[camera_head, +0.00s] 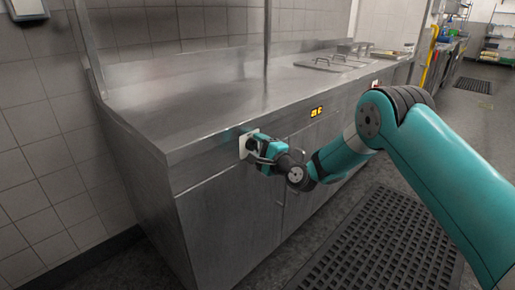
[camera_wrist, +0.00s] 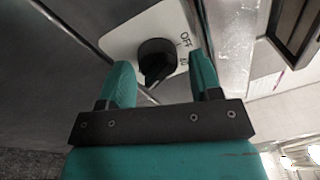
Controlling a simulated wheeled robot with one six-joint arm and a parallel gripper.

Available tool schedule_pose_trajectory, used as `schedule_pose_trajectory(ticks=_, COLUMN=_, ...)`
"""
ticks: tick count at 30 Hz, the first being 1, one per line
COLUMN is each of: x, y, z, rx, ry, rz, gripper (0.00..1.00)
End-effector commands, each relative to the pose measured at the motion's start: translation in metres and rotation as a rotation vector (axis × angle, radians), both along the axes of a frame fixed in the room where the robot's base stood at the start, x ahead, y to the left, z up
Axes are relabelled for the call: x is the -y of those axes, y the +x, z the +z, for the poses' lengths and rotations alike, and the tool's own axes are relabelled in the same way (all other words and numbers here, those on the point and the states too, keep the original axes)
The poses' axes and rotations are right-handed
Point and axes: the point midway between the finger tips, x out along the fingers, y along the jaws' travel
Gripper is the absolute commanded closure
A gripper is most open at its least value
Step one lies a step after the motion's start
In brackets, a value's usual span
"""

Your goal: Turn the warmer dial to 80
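The warmer dial (camera_wrist: 157,60) is a round black knob on a white plate (camera_wrist: 125,38) on the steel front. The plate reads "OFF" on the dial's upper right, with another mark partly hidden by a finger. My gripper (camera_wrist: 161,70) has its two teal fingers spread on either side of the dial. A gap shows between the dial and the right finger; contact on the left cannot be told. In the head view my gripper (camera_head: 256,148) is at the white plate (camera_head: 243,146), and the dial is mostly hidden behind it.
A steel counter (camera_head: 200,110) runs along the tiled wall. A small amber display (camera_head: 316,112) is on its front, right of the dial; its digits are too small to read. A black floor mat (camera_head: 385,245) lies in front.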

Motion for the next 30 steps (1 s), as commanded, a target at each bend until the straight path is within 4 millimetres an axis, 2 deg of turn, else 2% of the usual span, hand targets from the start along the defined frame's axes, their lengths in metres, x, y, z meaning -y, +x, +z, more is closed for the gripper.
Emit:
schedule_pose_trajectory(ticks=8, x=-0.002, y=-0.001, z=0.0, rx=-0.002, ry=0.0, rz=0.005, gripper=0.35)
schedule_pose_trajectory(ticks=13, x=0.005, y=-0.009, z=-0.003, rx=-0.005, ry=-0.002, rz=0.004, gripper=0.35)
schedule_pose_trajectory(ticks=17, x=0.02, y=-0.028, z=-0.005, rx=-0.007, ry=0.001, rz=0.001, gripper=0.35)
schedule_pose_trajectory(ticks=27, x=0.07, y=-0.093, z=-0.013, rx=-0.01, ry=0.002, rz=-0.002, gripper=0.35)
schedule_pose_trajectory(ticks=30, x=0.074, y=-0.099, z=-0.015, rx=0.002, ry=0.0, rz=0.002, gripper=0.35)
